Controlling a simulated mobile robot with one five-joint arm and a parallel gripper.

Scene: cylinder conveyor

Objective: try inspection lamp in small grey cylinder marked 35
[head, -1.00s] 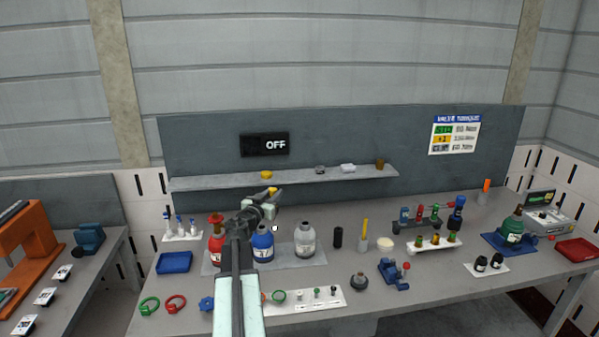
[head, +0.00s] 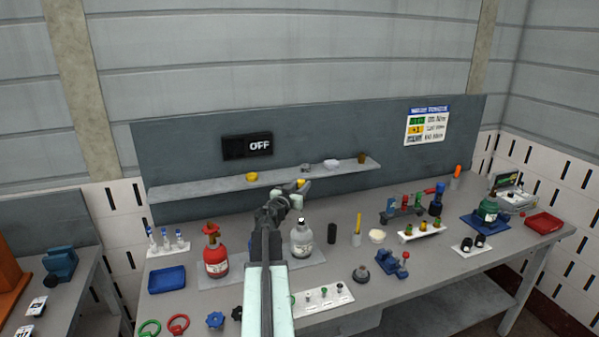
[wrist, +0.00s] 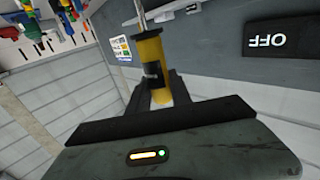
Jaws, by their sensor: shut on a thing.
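My gripper (head: 298,187) is shut on a yellow tool with a black band and a thin metal stem, which looks like the inspection lamp (wrist: 150,48). In the head view only a bit of its yellow (head: 301,183) shows, in front of the shelf. A light grey cylinder (head: 301,242) with a dark neck stands upright on the bench mat, below and apart from the gripper. A smaller dark grey round vessel (head: 361,273) stands nearer the bench front. I cannot read a 35 on either.
A red cylinder (head: 216,258) stands left of my arm. A black cylinder (head: 332,232) and a yellow stick in a holder (head: 357,232) stand right of the grey cylinder. The shelf (head: 210,188) runs behind the gripper. A dark sign (head: 247,146) reads OFF.

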